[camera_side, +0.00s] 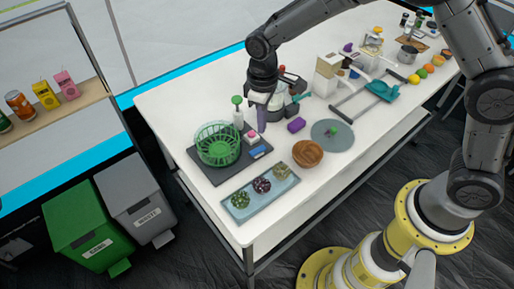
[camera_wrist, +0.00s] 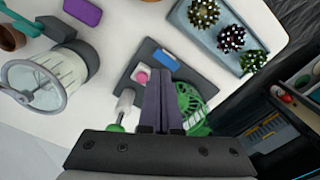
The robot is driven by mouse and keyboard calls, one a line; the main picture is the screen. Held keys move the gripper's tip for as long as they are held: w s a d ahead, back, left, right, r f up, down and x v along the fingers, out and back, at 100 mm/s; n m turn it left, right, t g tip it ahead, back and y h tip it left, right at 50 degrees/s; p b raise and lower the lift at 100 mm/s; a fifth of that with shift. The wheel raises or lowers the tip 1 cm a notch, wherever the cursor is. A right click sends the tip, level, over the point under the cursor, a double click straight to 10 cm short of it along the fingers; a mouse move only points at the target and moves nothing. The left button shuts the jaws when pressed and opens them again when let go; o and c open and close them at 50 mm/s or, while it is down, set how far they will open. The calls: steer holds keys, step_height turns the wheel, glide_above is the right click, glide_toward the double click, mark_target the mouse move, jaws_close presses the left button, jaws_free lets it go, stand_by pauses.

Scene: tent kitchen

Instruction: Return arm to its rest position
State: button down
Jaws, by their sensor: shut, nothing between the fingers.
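My gripper (camera_side: 262,122) is over the white table (camera_side: 178,98), beside the green basket (camera_side: 218,144). In the wrist view my gripper (camera_wrist: 161,84) shows two dark purple-grey fingers pressed together, with nothing between them. The fingertips point at a dark board (camera_side: 215,172) that carries the basket, a pink button and a blue piece. In the wrist view the fingers hide part of this board and of the green basket (camera_wrist: 190,103). I cannot tell whether the fingertips touch anything.
A blue tray (camera_side: 238,215) with several spiky balls lies at the near edge. A wooden bowl (camera_side: 307,153), a purple block (camera_side: 296,125) and a grey disc (camera_side: 322,139) are to the right. A clear-sided container (camera_wrist: 57,80) stands close by. Bins (camera_side: 95,230) stand on the floor at left.

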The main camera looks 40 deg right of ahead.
steer(key=s+d+r+m+t, duration=0.1)
steer(key=s+d+r, duration=0.15)
steer(key=r, duration=0.45)
steer(key=s+d+r+m+t, duration=0.1)
steer(key=s+d+r+t, duration=0.1)
steer(key=d+r, duration=0.3)
steer(key=s+d+r+m+t, duration=0.1)
steer(key=s+d+r, duration=0.1)
steer(key=r, duration=0.6)
steer(key=s+d+r+m+t, duration=0.1)
steer(key=s+d+r+t, duration=0.2)
steer(key=s, duration=0.7)
steer(key=s+d+f+m+g, duration=0.1)
steer(key=s+d+f+m, duration=0.1)
steer(key=s+f, duration=0.3)
steer(key=s, duration=0.4)
